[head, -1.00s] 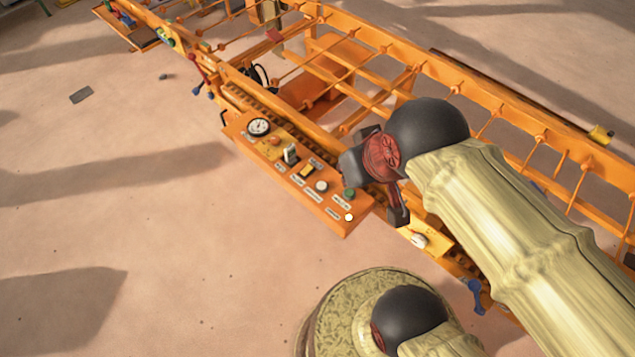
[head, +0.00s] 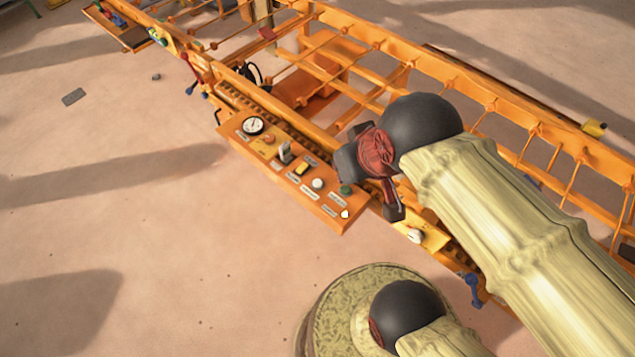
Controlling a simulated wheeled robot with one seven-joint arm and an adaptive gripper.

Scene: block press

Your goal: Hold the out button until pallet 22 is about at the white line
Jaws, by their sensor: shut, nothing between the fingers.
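An orange control panel (head: 245,148) sits along the near side of the orange frame. It carries a white button (head: 317,183), a green button (head: 346,190), a small white round piece (head: 344,214) at its near corner, a yellow switch (head: 302,168) and a grey lever (head: 285,152). The labels are too small to read, so I cannot tell which is the out button. My gripper (head: 394,212) is shut and empty, pointing down by the panel's right end, apart from the buttons in the picture. I cannot make out pallet 22 or the white line.
A round gauge (head: 252,125) and an orange-red knob (head: 269,138) are at the panel's far end. The long orange frame (head: 470,75) with rails and crossbars runs behind. A yellow box with a white knob (head: 414,235) is right of the panel.

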